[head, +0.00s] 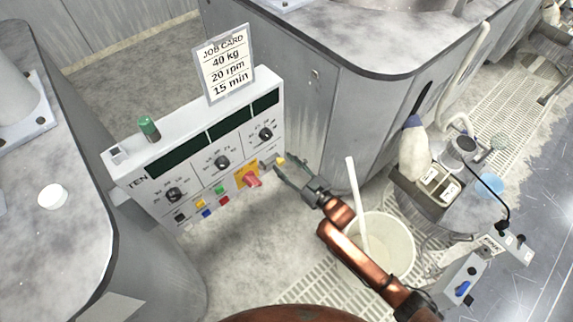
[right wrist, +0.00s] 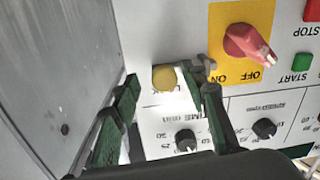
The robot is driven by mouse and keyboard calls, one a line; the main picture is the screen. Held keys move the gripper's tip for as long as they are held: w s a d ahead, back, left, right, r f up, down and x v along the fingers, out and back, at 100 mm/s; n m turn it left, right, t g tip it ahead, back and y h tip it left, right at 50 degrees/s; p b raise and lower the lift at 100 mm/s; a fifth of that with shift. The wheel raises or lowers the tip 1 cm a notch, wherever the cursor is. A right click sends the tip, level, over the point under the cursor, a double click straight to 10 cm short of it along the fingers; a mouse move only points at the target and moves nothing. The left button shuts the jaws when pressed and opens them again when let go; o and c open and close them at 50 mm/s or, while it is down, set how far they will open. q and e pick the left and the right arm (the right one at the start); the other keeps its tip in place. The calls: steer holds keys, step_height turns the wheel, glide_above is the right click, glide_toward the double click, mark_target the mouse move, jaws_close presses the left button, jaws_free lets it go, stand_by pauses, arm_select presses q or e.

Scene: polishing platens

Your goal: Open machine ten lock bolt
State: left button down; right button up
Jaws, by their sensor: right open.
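Machine ten's control panel (head: 205,150) is white, marked TEN, and faces me at the left of the head view. The lock bolt has a yellow knob (head: 281,160) at the panel's right end, beside the red rotary switch (head: 252,181) on its yellow plate. In the right wrist view the yellow knob (right wrist: 165,77) lies between my spread fingertips, nearer the right one, with its label partly hidden. My right gripper (head: 284,170) is open and empty, close to the panel; contact with the knob cannot be told. My left gripper is out of view.
The red switch (right wrist: 250,42) and green START button (right wrist: 302,62) are close to my right finger. A job card (head: 224,65) stands on the panel. A white bucket (head: 387,245) with a stick is below my right arm.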

steer(key=v, duration=1.2)
